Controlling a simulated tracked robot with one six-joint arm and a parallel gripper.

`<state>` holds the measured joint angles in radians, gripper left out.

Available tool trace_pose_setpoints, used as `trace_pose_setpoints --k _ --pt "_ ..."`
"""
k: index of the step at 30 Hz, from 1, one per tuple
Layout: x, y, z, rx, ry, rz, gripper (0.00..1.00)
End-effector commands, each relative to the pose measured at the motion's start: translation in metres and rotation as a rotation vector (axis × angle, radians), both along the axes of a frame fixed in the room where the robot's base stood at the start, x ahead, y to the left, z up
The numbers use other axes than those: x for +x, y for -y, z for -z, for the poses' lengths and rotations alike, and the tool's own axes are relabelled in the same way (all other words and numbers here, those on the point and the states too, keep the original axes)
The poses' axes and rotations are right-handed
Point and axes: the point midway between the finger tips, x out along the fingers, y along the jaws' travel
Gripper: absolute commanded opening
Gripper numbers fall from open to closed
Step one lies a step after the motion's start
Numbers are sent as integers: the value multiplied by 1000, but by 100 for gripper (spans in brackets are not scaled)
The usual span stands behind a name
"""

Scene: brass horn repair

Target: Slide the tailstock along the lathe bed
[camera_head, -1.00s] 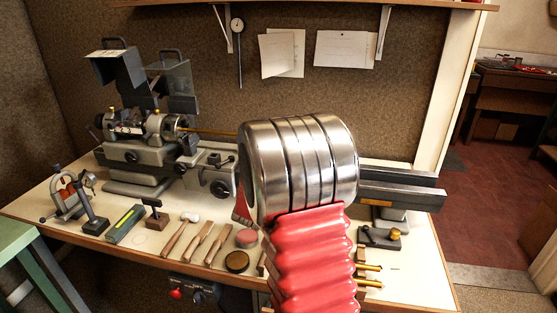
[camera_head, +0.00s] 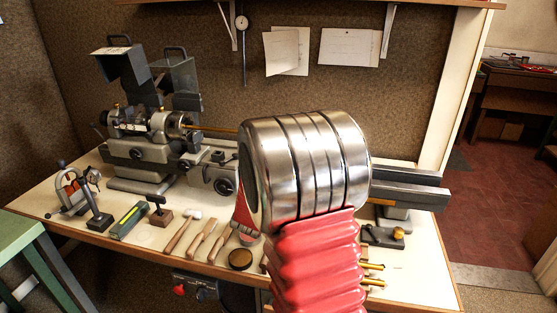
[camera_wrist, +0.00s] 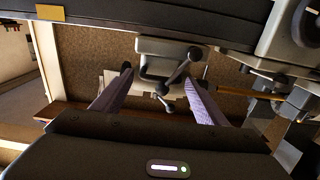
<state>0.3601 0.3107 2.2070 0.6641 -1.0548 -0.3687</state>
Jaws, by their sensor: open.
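The lathe bed (camera_head: 405,190) runs to the right behind my arm in the head view, and its dark rail (camera_wrist: 130,27) crosses the top of the wrist view. The tailstock (camera_wrist: 160,58), a light grey block with a dark lever (camera_wrist: 182,68), sits against the bed in the wrist view. In the head view it is hidden behind my arm. My gripper (camera_wrist: 161,78) is open, with one finger to either side of the tailstock's lower part in the picture. I cannot tell whether a finger touches it. The fingers are hidden in the head view.
The headstock (camera_head: 150,122) and carriage (camera_head: 222,178) stand left on the lathe, with a thin brass rod (camera_head: 212,129). The bed's right end looks clear.

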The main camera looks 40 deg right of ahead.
Motion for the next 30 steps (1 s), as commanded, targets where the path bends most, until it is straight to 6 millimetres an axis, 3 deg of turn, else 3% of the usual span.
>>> trace_pose_setpoints --k 15,21,30 --pt "-52 -71 0 0 0 -1 66" --pt "-61 -82 1 -1 -1 1 66" --pt "-62 -82 1 -1 -1 2 66"
